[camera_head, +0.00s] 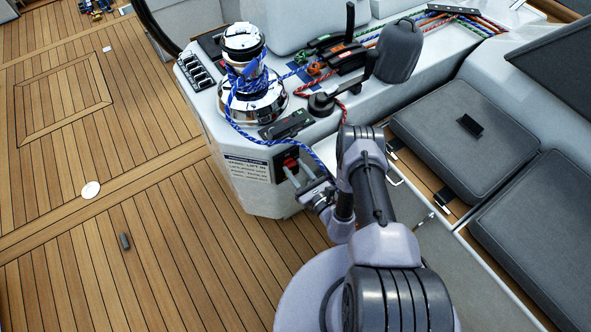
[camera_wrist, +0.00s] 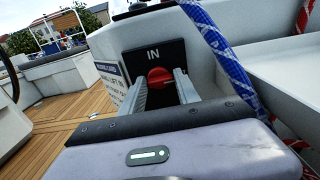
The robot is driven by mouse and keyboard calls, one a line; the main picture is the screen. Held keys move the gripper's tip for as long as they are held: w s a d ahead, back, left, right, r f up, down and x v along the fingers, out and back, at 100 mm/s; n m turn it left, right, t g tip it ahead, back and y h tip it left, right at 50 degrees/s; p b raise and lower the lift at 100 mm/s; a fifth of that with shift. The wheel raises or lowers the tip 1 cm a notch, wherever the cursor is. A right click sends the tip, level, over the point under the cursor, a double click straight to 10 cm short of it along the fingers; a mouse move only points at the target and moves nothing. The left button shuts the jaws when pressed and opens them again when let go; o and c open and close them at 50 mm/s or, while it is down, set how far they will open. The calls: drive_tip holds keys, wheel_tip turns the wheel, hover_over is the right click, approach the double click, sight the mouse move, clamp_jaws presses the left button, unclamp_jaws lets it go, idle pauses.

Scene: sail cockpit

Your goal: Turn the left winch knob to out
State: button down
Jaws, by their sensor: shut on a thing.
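The red winch knob (camera_wrist: 160,76) sits on a black plate (camera_wrist: 143,58) marked "IN" on the white console side. In the head view the knob (camera_head: 290,163) shows small and red at the console's front corner. My gripper (camera_wrist: 161,84) has one finger on each side of the knob and is shut on it; in the head view my gripper (camera_head: 300,178) reaches it from the lower right. The "OUT" mark is not visible, and the knob's exact pointing is too small to tell.
A chrome winch (camera_head: 250,90) wrapped with blue rope stands on the console above. The blue rope (camera_wrist: 218,52) hangs close right of the knob. A printed label (camera_head: 247,168) is left of it. Grey cushions (camera_head: 450,135) lie to the right; the teak deck (camera_head: 90,190) is mostly open.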

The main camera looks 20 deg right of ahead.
drive_tip(key=shift+r, duration=0.1)
idle(0.3)
drive_tip(key=c, duration=0.9)
unclamp_jaws()
drive_tip(key=shift+w, duration=0.1)
